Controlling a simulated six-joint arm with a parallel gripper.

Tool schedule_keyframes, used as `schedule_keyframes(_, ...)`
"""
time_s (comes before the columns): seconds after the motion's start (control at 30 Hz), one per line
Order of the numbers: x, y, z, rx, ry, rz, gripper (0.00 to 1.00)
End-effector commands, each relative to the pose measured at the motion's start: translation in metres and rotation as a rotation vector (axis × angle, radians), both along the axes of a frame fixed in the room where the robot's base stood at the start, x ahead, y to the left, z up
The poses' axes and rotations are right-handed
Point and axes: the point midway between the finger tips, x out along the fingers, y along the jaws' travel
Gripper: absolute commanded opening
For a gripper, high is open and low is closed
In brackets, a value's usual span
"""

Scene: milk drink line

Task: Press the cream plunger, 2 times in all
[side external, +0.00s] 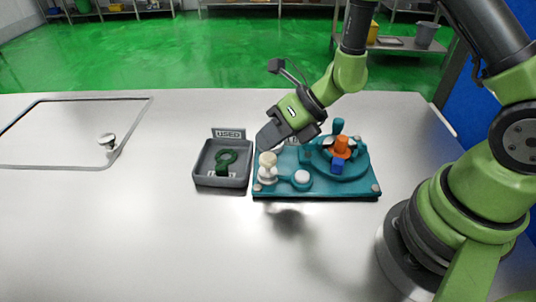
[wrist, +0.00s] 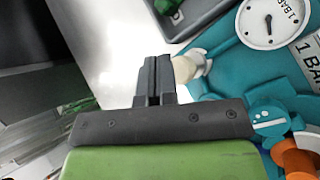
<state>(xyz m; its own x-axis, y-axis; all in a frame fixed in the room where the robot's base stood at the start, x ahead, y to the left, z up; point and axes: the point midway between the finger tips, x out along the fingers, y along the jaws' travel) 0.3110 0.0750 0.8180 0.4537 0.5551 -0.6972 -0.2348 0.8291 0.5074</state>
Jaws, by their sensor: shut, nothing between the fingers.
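The cream plunger (side external: 267,168) stands upright at the left end of the teal base plate (side external: 330,190). In the wrist view the cream plunger (wrist: 188,68) shows just right of my fingertips, partly hidden by them. My gripper (side external: 266,139) is shut and empty, pointing down and left, with its tips just above the plunger's top. I cannot tell whether they touch it. The shut fingers (wrist: 155,70) fill the middle of the wrist view.
A grey tray (side external: 222,183) marked USED, holding a green ring-shaped part (side external: 226,158), stands left of the plate. On the plate are a white round cap (side external: 302,177), an orange part (side external: 342,147) and a blue block (side external: 337,166). A gauge (wrist: 268,18) shows too. The front table is clear.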

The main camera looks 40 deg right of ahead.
Motion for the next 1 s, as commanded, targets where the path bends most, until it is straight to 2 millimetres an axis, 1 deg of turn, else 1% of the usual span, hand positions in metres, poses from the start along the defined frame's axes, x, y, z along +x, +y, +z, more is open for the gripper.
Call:
schedule_keyframes(0.27,0.0,0.0,0.003,0.001,-0.002,-0.001,0.0)
schedule_keyframes(0.7,0.001,0.0,0.044,0.0,-0.004,0.001,0.0)
schedule_keyframes(0.83,0.0,0.0,0.05,0.0,-0.002,0.0,0.0)
schedule_keyframes(1.0,0.0,0.0,0.05,0.0,0.001,-0.001,0.0)
